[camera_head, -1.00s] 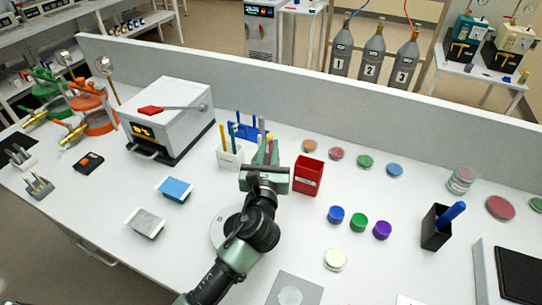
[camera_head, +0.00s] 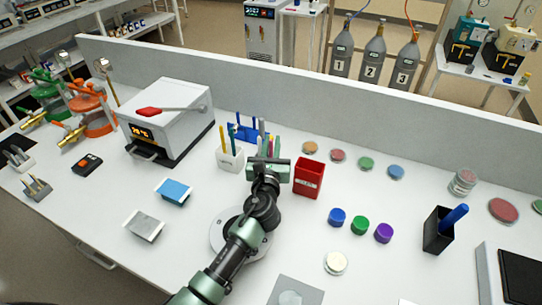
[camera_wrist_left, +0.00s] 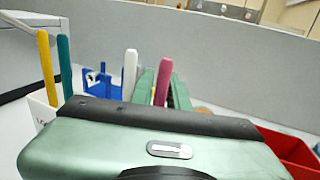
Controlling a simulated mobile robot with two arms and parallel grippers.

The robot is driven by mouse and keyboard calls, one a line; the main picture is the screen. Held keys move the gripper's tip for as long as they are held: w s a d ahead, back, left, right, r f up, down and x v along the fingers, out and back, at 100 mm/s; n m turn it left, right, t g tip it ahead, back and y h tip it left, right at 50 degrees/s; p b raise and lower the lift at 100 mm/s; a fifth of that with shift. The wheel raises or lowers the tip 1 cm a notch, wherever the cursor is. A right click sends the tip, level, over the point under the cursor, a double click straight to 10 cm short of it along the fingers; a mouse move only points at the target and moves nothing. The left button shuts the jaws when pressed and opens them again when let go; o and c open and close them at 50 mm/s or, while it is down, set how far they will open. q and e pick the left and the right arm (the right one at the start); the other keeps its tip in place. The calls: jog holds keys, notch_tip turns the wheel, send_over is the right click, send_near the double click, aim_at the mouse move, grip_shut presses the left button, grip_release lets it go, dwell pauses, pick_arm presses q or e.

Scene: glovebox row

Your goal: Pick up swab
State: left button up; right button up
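Several thin coloured sticks stand upright at the back of the bench; I cannot tell which is the swab. In the left wrist view a pink stick (camera_wrist_left: 163,80) shows in the gap between the green fingers of my left gripper (camera_wrist_left: 160,88). A white stick (camera_wrist_left: 130,72) stands just left of the fingers. In the head view my left gripper (camera_head: 268,152) is at these sticks, largely hiding them and their holder. The gripper looks open, with no clear contact. A yellow stick (camera_wrist_left: 47,68) and a teal stick (camera_wrist_left: 65,66) stand further left. My right gripper is out of view.
A white holder (camera_head: 230,159) stands left of my gripper, a red box (camera_head: 309,178) close on its right, and a blue rack (camera_head: 247,131) behind. A grey partition (camera_head: 320,104) closes the back. Coloured caps (camera_head: 360,224) lie to the right, with clear bench around them.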

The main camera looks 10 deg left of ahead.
pick_arm(q)
jog(key=shift+s, duration=0.1)
grip_shut()
jog(key=shift+r, duration=0.5)
notch_tip(320, 180, up, 19)
jog(key=p, duration=0.3)
